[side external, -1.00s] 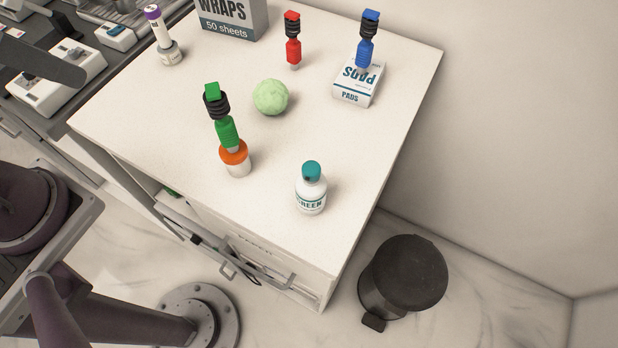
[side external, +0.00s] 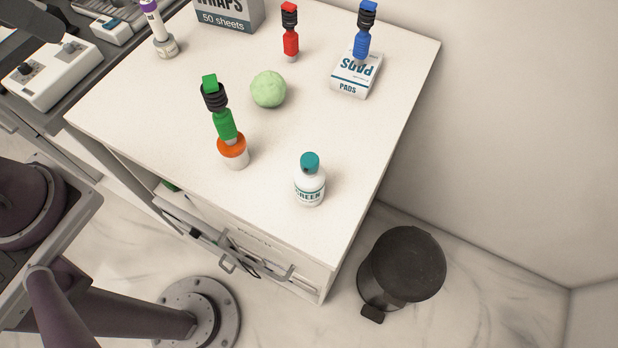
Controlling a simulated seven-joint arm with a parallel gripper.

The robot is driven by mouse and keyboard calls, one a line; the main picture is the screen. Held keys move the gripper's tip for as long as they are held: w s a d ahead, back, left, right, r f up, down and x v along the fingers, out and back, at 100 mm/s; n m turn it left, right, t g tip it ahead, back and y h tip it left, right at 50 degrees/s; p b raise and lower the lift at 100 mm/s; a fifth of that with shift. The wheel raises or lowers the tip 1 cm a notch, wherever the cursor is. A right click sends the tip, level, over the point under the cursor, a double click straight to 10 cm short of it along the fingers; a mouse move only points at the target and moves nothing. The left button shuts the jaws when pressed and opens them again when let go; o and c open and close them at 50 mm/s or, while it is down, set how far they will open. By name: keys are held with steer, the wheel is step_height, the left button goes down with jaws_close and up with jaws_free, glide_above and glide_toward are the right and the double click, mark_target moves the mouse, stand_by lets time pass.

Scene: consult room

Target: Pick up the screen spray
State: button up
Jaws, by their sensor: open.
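The screen spray (side external: 310,187) is a small white bottle with a teal cap and a label on which "REEN" can be read. It stands upright near the front right part of the white cabinet top (side external: 375,140). Nothing touches it and there is bare surface around it. My gripper is not in view, so its distance from the bottle cannot be told.
A green-handled tool stands on an orange-topped jar (side external: 233,152) to the left. A pale green ball (side external: 268,89), a red tool (side external: 290,40), a pads box (side external: 350,80) with a blue tool (side external: 362,38), a wraps box (side external: 230,16) and a purple-capped tube (side external: 153,18) stand farther back.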

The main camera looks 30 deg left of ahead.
steer(key=w+d+f+n+g+h, duration=0.1)
steer(key=w+d+n+g+h, duration=0.25)
steer(key=d, duration=0.45)
steer(key=w+d+n+g+h, duration=0.25)
steer(key=d+g, duration=0.25)
steer(key=d, duration=0.3)
steer(key=n+g+h, duration=0.4)
steer(key=g+h, duration=0.1)
glide_above(312, 175)
steer(key=w+a, duration=0.3)
steer(key=a, duration=0.1)
steer(key=f, duration=0.1)
step_height(312, 175, down, 19)
steer(key=shift+y, duration=0.3)
steer(key=x, duration=0.7)
steer(key=shift+d+f, duration=0.15)
steer(key=shift+w, duration=0.1)
jaws_close()
